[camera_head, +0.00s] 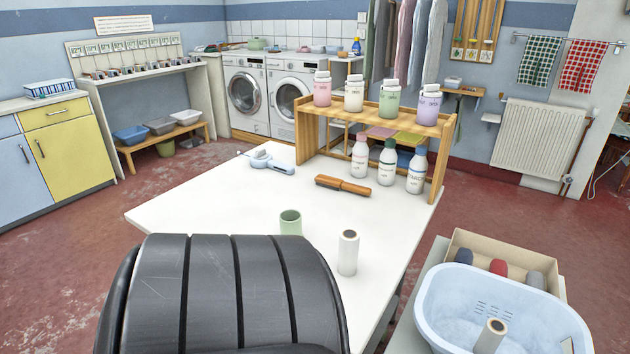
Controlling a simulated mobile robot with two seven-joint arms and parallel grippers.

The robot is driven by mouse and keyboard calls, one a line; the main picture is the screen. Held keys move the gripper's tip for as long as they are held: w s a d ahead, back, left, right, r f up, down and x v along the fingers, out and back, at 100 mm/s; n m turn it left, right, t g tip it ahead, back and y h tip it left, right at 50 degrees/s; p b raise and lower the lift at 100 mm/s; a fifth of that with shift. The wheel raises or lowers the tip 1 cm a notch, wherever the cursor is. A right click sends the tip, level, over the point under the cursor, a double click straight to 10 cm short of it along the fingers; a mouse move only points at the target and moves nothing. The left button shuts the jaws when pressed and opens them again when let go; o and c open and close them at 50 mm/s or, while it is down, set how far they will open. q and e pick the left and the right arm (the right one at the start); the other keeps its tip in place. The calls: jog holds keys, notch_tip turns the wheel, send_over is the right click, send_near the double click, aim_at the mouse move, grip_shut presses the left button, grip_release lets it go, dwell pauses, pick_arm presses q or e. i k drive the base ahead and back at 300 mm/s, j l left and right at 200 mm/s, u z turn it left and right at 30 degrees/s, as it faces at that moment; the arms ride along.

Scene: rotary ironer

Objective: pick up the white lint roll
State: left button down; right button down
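A white lint roll (348,253) stands upright on the white table (210,195), near its right edge, with a brown core showing at its top. A similar white roll with a brown core (490,336) stands tilted inside the pale blue basin (432,300) at the lower right. Neither of my grippers is in view, and nothing is seen touching either roll.
A green cup (290,222) stands left of the roll. A brown brush (343,186) and a blue-handled tool (270,161) lie farther back. A wooden shelf (430,128) with bottles stands behind. A dark ribbed form hides the near table.

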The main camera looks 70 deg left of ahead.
aim_at(349, 238)
jog(key=u, duration=2.15)
